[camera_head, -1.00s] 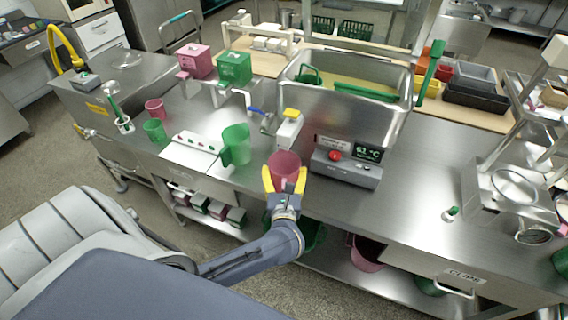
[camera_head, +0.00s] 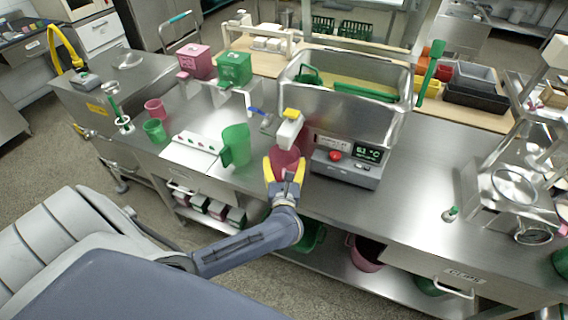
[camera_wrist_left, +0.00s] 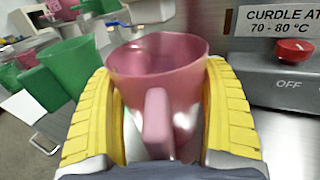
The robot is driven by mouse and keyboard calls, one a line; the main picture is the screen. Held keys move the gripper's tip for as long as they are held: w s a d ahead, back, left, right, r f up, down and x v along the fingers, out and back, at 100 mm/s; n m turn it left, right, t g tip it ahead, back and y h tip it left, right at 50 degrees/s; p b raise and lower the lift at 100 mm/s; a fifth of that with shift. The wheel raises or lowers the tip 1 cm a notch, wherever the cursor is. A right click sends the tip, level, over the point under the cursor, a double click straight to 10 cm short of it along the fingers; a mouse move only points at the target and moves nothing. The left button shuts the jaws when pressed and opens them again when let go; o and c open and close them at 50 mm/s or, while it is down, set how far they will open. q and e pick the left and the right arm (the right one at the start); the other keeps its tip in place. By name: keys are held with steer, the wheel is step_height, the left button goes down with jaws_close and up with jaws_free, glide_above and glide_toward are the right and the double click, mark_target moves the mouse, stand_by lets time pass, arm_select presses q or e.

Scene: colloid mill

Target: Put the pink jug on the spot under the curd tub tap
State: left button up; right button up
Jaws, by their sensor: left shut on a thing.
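The pink jug (camera_head: 287,160) is between the yellow fingers of my left gripper (camera_head: 284,172), at the front of the curd tub (camera_head: 345,104). In the left wrist view the jug (camera_wrist_left: 158,62) is upright with its handle toward me, and the left gripper (camera_wrist_left: 160,125) is shut on it. The curd tub tap (camera_head: 290,128), with a yellow top, is just above and behind the jug's rim. The spot under the tap is hidden by the jug and gripper. I cannot tell whether the jug touches the counter. My right gripper is not in view.
A green jug (camera_head: 236,145) stands just left of the pink one. A control box (camera_head: 346,168) with a red button and a temperature display is close on the right. Pink and green cups stand further left.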

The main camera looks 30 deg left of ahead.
arm_select(q)
steer(key=o, duration=1.2)
steer(key=shift+c, duration=0.2)
steer(key=shift+r, duration=0.1)
steer(key=v, duration=1.2)
